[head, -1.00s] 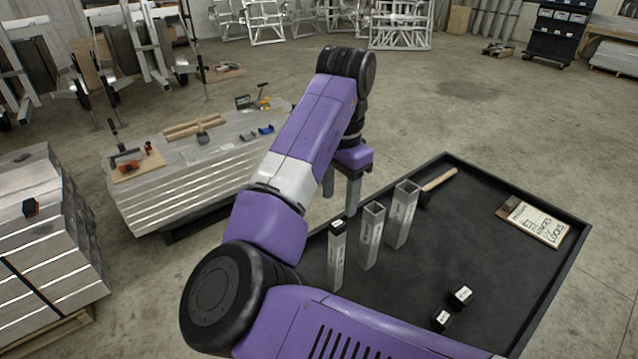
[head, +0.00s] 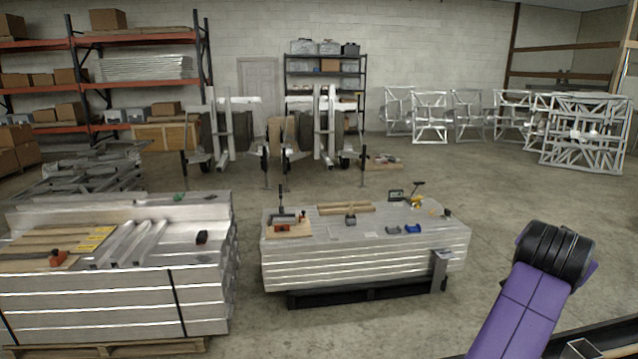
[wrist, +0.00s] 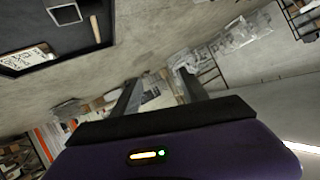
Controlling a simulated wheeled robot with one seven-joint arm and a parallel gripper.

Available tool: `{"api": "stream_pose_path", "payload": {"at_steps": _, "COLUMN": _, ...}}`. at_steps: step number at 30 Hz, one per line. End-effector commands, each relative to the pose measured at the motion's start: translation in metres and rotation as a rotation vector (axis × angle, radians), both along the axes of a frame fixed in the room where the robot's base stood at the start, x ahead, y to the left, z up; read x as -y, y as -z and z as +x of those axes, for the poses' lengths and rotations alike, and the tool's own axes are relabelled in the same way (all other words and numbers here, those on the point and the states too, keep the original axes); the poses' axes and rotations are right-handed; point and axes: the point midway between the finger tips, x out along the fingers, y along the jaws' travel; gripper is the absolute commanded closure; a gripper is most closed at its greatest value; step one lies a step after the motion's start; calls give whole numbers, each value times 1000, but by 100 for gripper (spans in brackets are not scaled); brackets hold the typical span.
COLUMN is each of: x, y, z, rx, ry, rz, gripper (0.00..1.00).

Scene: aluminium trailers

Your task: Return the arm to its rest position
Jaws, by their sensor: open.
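My arm (head: 530,300) shows at the lower right of the head view, with its purple link rising to a black joint. My gripper is not clearly visible there. In the wrist view my gripper (wrist: 158,92) is open, with its two grey fingers apart and nothing between them. It points over the floor, clear of the black tray table (wrist: 65,45) at the upper left.
Stacks of aluminium (head: 365,258) stand ahead on the floor.

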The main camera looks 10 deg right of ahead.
Motion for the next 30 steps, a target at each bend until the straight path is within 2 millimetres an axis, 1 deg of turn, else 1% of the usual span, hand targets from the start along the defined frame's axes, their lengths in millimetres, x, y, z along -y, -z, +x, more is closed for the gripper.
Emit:
{"api": "stream_pose_path", "payload": {"at_steps": 1, "x": 3, "y": -4, "z": -2, "rx": 8, "ry": -19, "rz": -82, "gripper": 48}}
{"api": "stream_pose_path", "payload": {"at_steps": 5, "x": -1, "y": -18, "z": -4, "rx": 44, "ry": -82, "rz": -268, "gripper": 48}}
{"api": "stream_pose_path", "payload": {"at_steps": 9, "x": -16, "y": -26, "z": -6, "rx": 74, "ry": -160, "rz": -444, "gripper": 48}}
{"api": "stream_pose_path", "payload": {"at_steps": 14, "x": -44, "y": -26, "z": -13, "rx": 106, "ry": -262, "rz": -612, "gripper": 48}}
{"api": "stream_pose_path", "payload": {"at_steps": 17, "x": -65, "y": -21, "z": -19, "rx": 125, "ry": -332, "rz": -699, "gripper": 48}}
{"api": "stream_pose_path", "payload": {"at_steps": 23, "x": -112, "y": 1, "z": -39, "rx": 163, "ry": -477, "rz": -828, "gripper": 48}}
{"api": "stream_pose_path", "payload": {"at_steps": 26, "x": -135, "y": 15, "z": -53, "rx": 180, "ry": -550, "rz": -872, "gripper": 48}}
{"api": "stream_pose_path", "payload": {"at_steps": 30, "x": -168, "y": 38, "z": -77, "rx": 208, "ry": -651, "rz": -907, "gripper": 48}}
